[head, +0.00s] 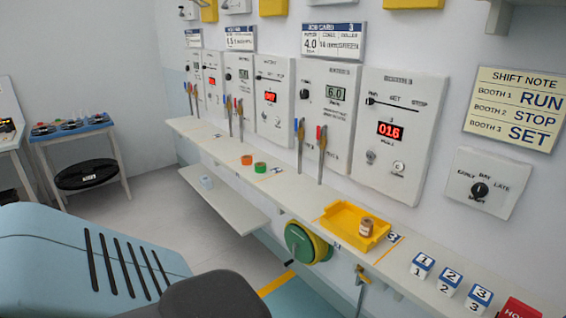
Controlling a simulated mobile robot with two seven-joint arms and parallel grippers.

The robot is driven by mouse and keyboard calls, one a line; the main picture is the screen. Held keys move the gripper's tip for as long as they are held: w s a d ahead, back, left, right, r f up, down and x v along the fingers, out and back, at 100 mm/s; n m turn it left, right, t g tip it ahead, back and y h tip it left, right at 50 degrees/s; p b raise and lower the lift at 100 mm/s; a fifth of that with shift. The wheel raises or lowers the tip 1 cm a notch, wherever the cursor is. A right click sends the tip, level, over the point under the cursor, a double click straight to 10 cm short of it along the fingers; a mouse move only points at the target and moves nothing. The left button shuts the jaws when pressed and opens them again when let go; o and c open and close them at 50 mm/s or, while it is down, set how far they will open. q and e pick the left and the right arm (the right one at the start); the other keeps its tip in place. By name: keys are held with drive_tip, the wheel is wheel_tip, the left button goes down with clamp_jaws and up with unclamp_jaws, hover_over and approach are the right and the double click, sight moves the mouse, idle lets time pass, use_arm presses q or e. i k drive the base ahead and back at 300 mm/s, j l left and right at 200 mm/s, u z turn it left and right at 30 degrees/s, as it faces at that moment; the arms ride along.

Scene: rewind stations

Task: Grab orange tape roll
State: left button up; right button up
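The orange tape roll (247,159) is small and sits on the long wall shelf (300,203), in the middle distance. A green tape roll (260,168) sits right beside it, a little nearer to me. Neither gripper shows in the head view. A large light-blue and dark part of my own body fills the lower left.
A yellow tray (335,221) holding a brown roll (366,227) stands nearer on the shelf, with number blocks (451,281) and a red block (518,309) to its right. A green-yellow reel (300,243) hangs below. Control panels line the wall.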

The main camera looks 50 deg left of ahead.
sight(246, 160)
drive_tip(key=u, duration=1.9)
